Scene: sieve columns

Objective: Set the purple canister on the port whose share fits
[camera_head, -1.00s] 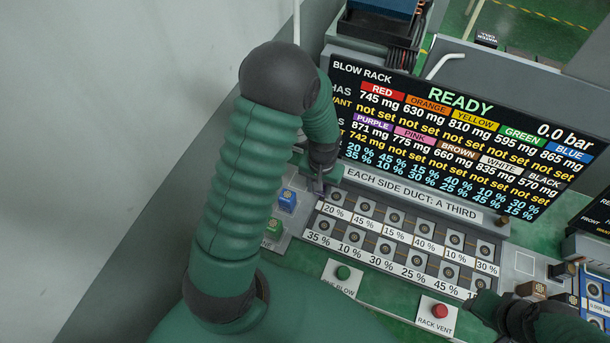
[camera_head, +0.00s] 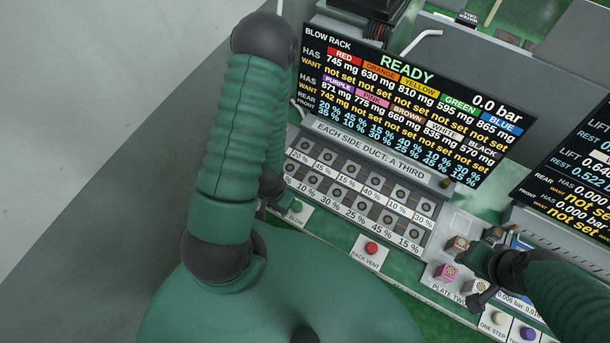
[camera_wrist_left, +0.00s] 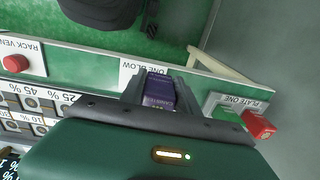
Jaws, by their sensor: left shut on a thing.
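My left gripper (camera_wrist_left: 159,88) is shut on the purple canister (camera_wrist_left: 158,92), which shows between its two fingers in the left wrist view, above the green bench by the blow button's plate. In the head view the left gripper (camera_head: 263,210) is mostly hidden behind my arm, at the front left of the port block, and the canister cannot be made out. The port block (camera_head: 360,188) has two rows of ports. Rear labels read 20, 45, 15, 40, 10, 30 %; front labels read 35, 10, 30, 25, 45, 15 %. My right gripper (camera_head: 483,262) is near plate two; its jaws are unclear.
The screen (camera_head: 400,110) reads READY, 0.0 bar; purple has 871 mg, wants 742 mg. A strip (camera_head: 365,143) says each side duct takes a third. A red vent button (camera_head: 371,248) stands in front. Pink (camera_head: 446,272) and brown (camera_head: 458,245) canisters stand right; red (camera_wrist_left: 258,125) and green (camera_wrist_left: 226,116) at plate one.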

